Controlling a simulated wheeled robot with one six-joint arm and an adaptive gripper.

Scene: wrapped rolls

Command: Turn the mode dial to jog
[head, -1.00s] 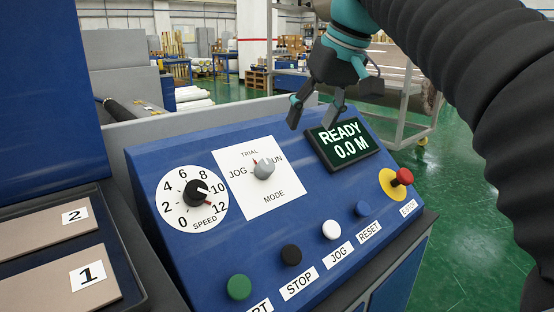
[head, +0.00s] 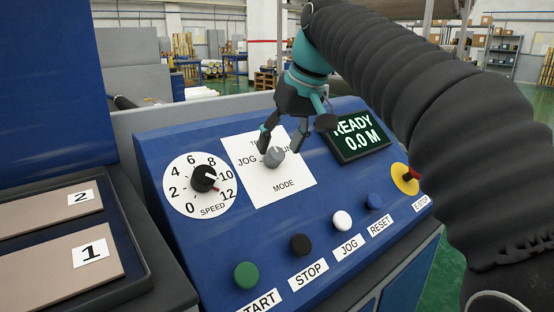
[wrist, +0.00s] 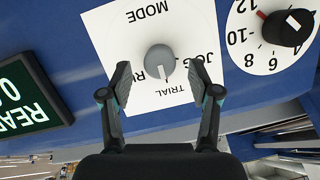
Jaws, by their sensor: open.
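The mode dial (head: 273,157) is a grey knob on a white plate (head: 285,195) with JOG at left, TRIAL at top and RUN at right. My gripper (head: 280,146) is open at the dial, hiding parts of TRIAL and RUN in the head view. In the wrist view my gripper (wrist: 161,82) has one finger to each side of the knob, with gaps showing. I cannot tell how far its tips are above the plate.
A black speed dial (head: 204,179) is left of the plate. The READY 0.0 M display (head: 357,137) is close on the right. Green, black, white and blue buttons line the panel front, with a red E-stop (head: 413,174) at right.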

